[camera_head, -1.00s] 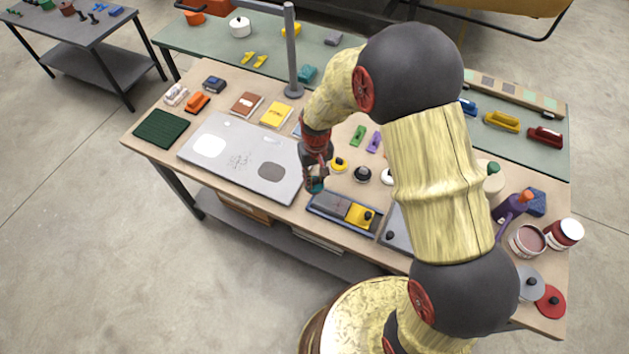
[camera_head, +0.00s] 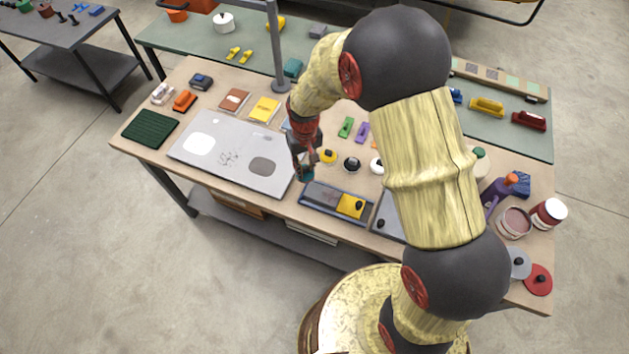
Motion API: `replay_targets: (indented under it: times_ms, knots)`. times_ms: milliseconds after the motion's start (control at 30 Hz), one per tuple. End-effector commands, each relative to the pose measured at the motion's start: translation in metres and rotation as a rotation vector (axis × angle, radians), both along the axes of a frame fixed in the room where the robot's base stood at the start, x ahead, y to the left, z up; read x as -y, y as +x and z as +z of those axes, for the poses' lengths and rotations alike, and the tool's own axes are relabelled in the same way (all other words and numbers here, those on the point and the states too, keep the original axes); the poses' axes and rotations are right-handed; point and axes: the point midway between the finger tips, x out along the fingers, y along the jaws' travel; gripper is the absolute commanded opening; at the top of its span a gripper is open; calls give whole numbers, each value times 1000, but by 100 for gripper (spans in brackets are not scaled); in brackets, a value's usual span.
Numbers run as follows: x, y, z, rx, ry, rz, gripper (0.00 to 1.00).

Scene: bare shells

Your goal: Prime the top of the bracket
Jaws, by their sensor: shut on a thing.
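My gripper (camera_head: 306,172) is shut on a small teal thing, mostly hidden by the fingers. It hangs over the strip between a flat light-grey panel (camera_head: 215,172) and a blue-rimmed tray (camera_head: 312,203). The panel lies flat and bears a white patch, a dark patch and some thin marks. The tray holds a dark-grey slab and a yellow block (camera_head: 350,206) with a black knob. I cannot tell which thing is the bracket. An open can of pinkish-brown paint (camera_head: 515,223) stands at the right, beside a red can with a white lid (camera_head: 548,214).
Round knobbed pieces (camera_head: 352,164) stand just right of my gripper. A grey post (camera_head: 278,50) rises behind it. A dark green ribbed pad (camera_head: 150,129) lies at the left. A purple bottle (camera_head: 495,190) stands near the cans. My arm hides part of the bench.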

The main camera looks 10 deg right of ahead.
Motion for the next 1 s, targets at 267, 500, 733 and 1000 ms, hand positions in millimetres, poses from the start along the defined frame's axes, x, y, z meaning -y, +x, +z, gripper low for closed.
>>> replay_targets:
  times_ms: [267, 500, 733, 1000]
  knots:
    - [0, 1, -2, 2, 0, 0, 0]
    - [0, 4, -5, 1, 0, -1, 0]
    - [0, 1, -16, -1, 0, -1, 0]
    - [-2, -4, -41, -1, 0, 0, 0]
